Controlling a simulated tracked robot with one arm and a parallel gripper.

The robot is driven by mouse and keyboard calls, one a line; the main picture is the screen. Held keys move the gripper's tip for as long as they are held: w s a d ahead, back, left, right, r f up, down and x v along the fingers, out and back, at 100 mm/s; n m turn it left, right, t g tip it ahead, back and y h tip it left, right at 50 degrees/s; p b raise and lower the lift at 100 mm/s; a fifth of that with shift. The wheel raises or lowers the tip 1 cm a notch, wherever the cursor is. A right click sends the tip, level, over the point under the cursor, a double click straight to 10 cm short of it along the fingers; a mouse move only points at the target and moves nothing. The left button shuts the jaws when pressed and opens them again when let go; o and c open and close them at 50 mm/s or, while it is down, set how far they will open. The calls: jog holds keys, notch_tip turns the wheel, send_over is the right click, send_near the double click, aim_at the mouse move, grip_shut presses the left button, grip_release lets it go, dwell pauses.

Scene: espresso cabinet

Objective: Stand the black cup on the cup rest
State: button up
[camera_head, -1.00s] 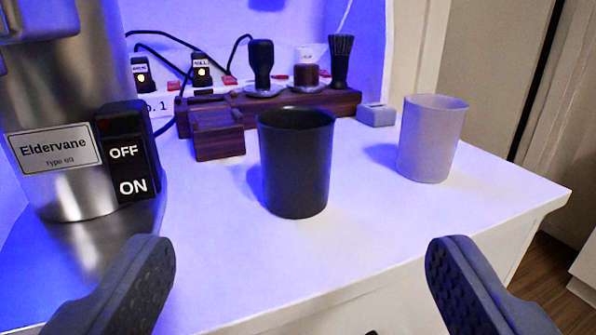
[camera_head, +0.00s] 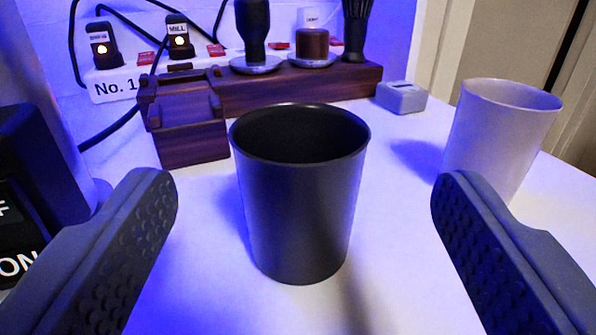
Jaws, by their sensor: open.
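The black cup (camera_head: 297,205) stands upright on the white cabinet top, in the middle of the view. My gripper (camera_head: 304,195) is open, with one finger to the left and one to the right of the cup. Both fingers are apart from the cup, and it stands between or just beyond them. The cup rest cannot be told for certain; a dark wooden block with a hollowed top (camera_head: 188,125) stands behind the cup to the left, joined to or touching a longer wooden holder (camera_head: 290,88).
A pale cup (camera_head: 500,135) stands to the right, close to my right finger. A small grey box (camera_head: 401,97) is behind it. The holder carries a tamper (camera_head: 253,30), a small jar (camera_head: 312,45) and a brush (camera_head: 357,30). The machine's switch (camera_head: 35,190) is at the left.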

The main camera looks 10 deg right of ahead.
aim_at(299, 176)
jog(key=w, duration=0.3)
jog(key=shift+w+d+f+b, duration=0.1)
jog(key=shift+w+f+b, duration=0.15)
jog(key=shift+b, duration=0.1)
jog(key=shift+w+d+r, duration=0.1)
jog(key=shift+w, duration=0.25)
jog(key=c, duration=1.2)
